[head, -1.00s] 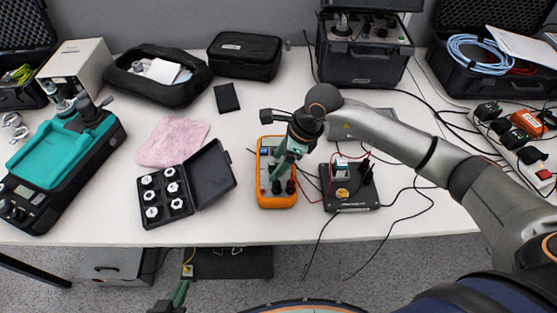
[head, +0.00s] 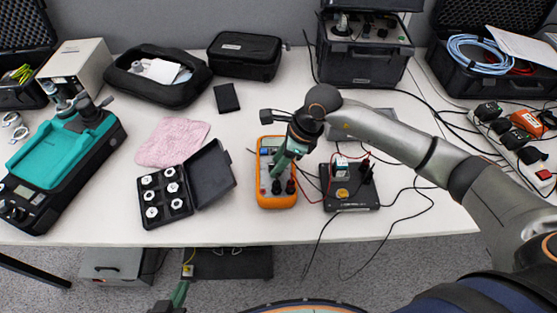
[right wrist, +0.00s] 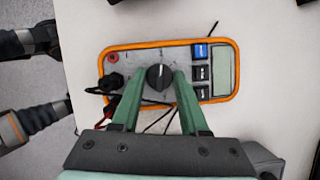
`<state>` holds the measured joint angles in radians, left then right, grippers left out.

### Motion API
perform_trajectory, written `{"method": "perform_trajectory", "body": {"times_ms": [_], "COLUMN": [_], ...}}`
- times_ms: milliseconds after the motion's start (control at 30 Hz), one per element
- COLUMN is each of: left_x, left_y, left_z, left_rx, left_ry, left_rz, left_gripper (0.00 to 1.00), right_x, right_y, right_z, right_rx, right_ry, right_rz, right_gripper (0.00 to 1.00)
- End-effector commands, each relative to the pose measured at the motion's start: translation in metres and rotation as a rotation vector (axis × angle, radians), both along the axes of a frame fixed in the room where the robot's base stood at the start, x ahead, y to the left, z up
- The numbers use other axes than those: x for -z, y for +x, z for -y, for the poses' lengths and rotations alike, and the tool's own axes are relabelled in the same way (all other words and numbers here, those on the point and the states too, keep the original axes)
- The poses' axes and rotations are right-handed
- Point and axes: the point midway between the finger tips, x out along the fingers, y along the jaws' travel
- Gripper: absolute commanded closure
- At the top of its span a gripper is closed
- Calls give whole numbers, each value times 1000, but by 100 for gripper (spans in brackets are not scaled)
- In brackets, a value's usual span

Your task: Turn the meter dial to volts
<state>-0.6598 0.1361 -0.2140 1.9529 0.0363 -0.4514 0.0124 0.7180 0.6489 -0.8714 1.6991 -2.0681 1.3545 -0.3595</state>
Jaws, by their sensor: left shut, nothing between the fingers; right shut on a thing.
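The orange-framed meter (head: 264,201) lies on the white table in front of me. In the right wrist view the meter (right wrist: 217,43) shows its screen (right wrist: 222,68), blue and dark buttons, and a round black dial (right wrist: 159,77) with a pale mark. The dial's printed labels are too small to read. My right gripper (right wrist: 157,80) has its green fingers on either side of the dial and is shut on it. In the head view my right gripper (head: 277,174) hides the dial. My left gripper (head: 178,297) is shut and empty, low at the bottom edge, away from the meter.
Black plugs (right wrist: 113,82) with leads sit in the meter's sockets, close to my right fingers. A black terminal unit (head: 352,195) stands right of the meter. An open case of weights (head: 211,173) and a pink cloth (head: 172,142) lie to the left.

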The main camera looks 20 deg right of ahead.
Motion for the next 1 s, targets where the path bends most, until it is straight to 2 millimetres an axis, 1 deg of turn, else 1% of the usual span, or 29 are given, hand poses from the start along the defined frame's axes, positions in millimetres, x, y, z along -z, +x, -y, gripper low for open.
{"method": "perform_trajectory", "body": {"times_ms": [167,367,1000], "left_x": [0,-1,1], "left_y": [0,0,0], "left_z": [0,0,0], "left_rx": [0,0,-1], "left_ry": [0,0,1], "left_rz": [0,0,0], "left_gripper": [100,100,100], "right_x": [-1,-1,-1], "right_y": [0,-1,-3], "right_z": [0,0,-4], "right_rx": [10,75,542], "right_ry": [0,0,3], "right_rz": [0,2,3], "right_gripper": [100,100,100]}}
